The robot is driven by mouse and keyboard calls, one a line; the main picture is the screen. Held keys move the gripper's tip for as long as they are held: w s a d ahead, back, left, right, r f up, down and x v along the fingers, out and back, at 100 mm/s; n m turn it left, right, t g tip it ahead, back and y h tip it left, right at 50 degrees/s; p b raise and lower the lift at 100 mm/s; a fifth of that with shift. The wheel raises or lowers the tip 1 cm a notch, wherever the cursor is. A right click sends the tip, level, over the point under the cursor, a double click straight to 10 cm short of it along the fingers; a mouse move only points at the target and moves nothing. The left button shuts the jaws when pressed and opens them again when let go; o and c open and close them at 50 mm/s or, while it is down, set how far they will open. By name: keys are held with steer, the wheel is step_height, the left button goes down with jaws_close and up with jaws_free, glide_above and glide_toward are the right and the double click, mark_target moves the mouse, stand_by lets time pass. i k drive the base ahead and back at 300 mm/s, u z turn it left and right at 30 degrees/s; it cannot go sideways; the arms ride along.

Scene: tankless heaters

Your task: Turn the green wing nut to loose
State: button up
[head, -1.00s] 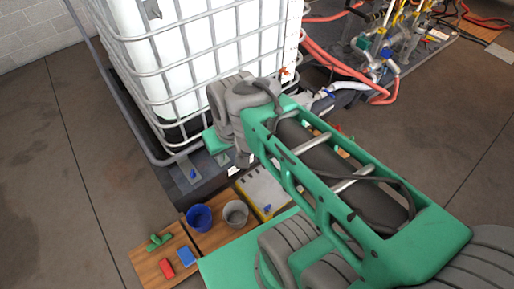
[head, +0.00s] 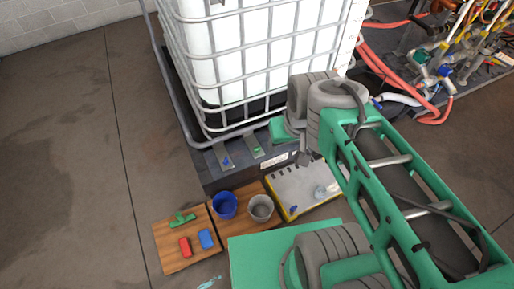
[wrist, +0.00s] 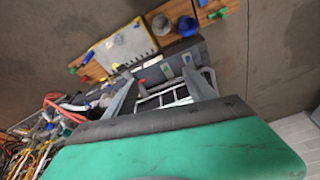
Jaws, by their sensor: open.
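A small green piece, which looks like the green wing nut (head: 257,152), sits on a grey plate on the dark base in front of the caged white tank. A blue piece (head: 226,161) sits on a similar plate to its left. In the wrist view the green wing nut (wrist: 187,59) shows small, beyond the jaws; its exact angle is too small to tell. My gripper (wrist: 160,78) is open, with nothing between its jaws. In the head view my gripper (head: 303,157) is partly hidden by my wrist, to the right of the green wing nut and apart from it.
The caged tank (head: 260,60) rises behind the plates. Wooden boards with a blue cup (head: 225,205), a grey cup (head: 261,208), a red block (head: 184,247) and a green part (head: 182,219) lie in front. Pipes and hoses (head: 430,70) stand at right. The left floor is clear.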

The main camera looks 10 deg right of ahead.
mark_target(256, 150)
steer(key=u, duration=0.1)
steer(key=k, duration=1)
steer(key=z, duration=1.05)
steer(key=i, duration=0.9)
steer(key=u, duration=0.65)
steer(key=i, duration=0.75)
steer(key=u, duration=0.8)
